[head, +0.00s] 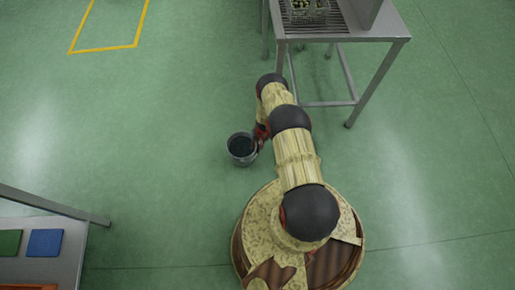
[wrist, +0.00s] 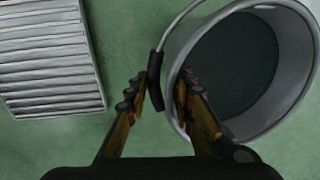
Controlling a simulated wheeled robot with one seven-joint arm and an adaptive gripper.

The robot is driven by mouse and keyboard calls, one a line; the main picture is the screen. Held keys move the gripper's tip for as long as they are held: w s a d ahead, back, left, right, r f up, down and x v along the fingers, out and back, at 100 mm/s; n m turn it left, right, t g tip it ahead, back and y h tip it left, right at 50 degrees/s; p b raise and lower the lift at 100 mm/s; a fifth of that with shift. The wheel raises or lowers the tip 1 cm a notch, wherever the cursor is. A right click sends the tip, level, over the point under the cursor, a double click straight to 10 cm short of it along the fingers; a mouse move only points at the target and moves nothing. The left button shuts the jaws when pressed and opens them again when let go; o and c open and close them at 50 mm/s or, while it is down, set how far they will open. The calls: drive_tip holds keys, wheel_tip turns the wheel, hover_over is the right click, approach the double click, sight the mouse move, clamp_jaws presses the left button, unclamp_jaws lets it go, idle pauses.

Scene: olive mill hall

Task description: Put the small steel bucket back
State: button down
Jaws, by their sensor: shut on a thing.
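The small steel bucket (head: 241,160) is upright, open-topped and dark inside, just left of my arm over the green floor. I cannot tell whether it touches the floor. In the wrist view, the bucket (wrist: 294,48) fills the right side, with its wire handle and black grip at its left edge. My gripper (wrist: 163,90) is shut on the bucket at its left side, one finger on the rim's inner side and one to the left, the black grip between them. In the head view, my gripper (head: 261,136) is partly hidden by my arm.
A steel table (head: 375,38) with a grated top and a container of olives stands at the top right. Another table (head: 66,268) with green, blue and orange patches is at bottom left. Yellow lines (head: 104,49) mark the floor at upper left. Open floor lies left.

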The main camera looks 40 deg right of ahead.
drive_tip(key=f, duration=0.1)
drive_tip(key=f+b, duration=0.1)
drive_tip(key=f, duration=0.1)
drive_tip(key=shift+w+d, duration=0.1)
drive_tip(key=shift+w, duration=0.1)
drive_tip(key=shift+f, duration=0.1)
drive_tip(key=c, duration=1.5)
unclamp_jaws()
drive_tip(key=shift+s+f, duration=0.15)
drive_tip(key=shift+s, duration=0.05)
drive_tip(key=shift+c, duration=0.2)
